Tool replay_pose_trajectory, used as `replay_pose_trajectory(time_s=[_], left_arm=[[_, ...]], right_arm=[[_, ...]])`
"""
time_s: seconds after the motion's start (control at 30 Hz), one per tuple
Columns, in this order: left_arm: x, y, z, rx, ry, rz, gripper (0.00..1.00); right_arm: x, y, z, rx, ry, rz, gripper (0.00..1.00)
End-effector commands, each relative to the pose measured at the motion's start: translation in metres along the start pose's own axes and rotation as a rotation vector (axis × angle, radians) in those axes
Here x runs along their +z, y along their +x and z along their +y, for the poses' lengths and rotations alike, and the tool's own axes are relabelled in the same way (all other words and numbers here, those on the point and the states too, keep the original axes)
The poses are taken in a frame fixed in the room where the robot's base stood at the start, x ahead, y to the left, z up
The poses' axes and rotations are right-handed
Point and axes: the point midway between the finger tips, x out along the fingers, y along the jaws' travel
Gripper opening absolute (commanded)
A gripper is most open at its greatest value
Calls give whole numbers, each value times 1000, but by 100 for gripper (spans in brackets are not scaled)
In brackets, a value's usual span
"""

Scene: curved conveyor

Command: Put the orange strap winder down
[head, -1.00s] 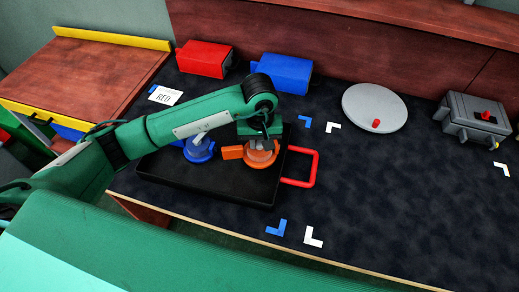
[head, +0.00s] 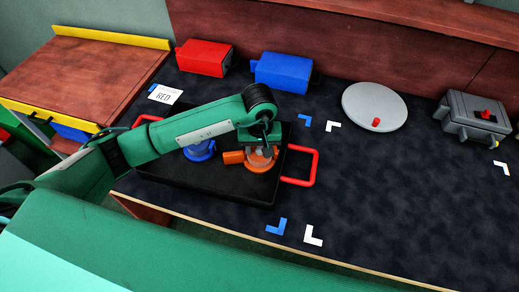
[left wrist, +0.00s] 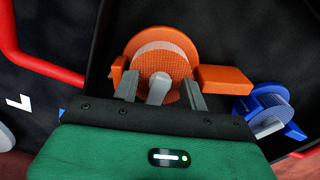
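The orange strap winder (head: 259,161) is a round orange reel with a side block, in the right half of the black tray (head: 215,185). It appears to rest on the tray floor. In the left wrist view the winder (left wrist: 178,45) shows its pale strap coil and a grey post (left wrist: 158,88) at its centre. My right gripper is not in view.
A blue strap winder (head: 199,151) sits left of the orange one, partly behind my arm. The tray has a red handle (head: 315,166). Red (head: 204,58) and blue (head: 283,72) boxes, a grey disc (head: 374,106) and a grey device (head: 474,116) stand behind.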

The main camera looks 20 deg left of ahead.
Motion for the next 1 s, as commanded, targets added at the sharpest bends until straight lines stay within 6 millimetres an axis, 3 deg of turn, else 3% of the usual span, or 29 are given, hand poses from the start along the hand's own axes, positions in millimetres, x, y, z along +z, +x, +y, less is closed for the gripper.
replay_pose_trajectory(time_s=[0.37, 0.7, 1.0], left_arm=[[-1, -6, 0, 1, 0, 2, 43], [-1, -77, 0, 1, 2, 6, 43], [0, -117, 0, 1, -1, 2, 43]], right_arm=[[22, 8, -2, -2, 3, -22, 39], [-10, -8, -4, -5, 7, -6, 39], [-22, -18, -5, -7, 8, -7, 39]])
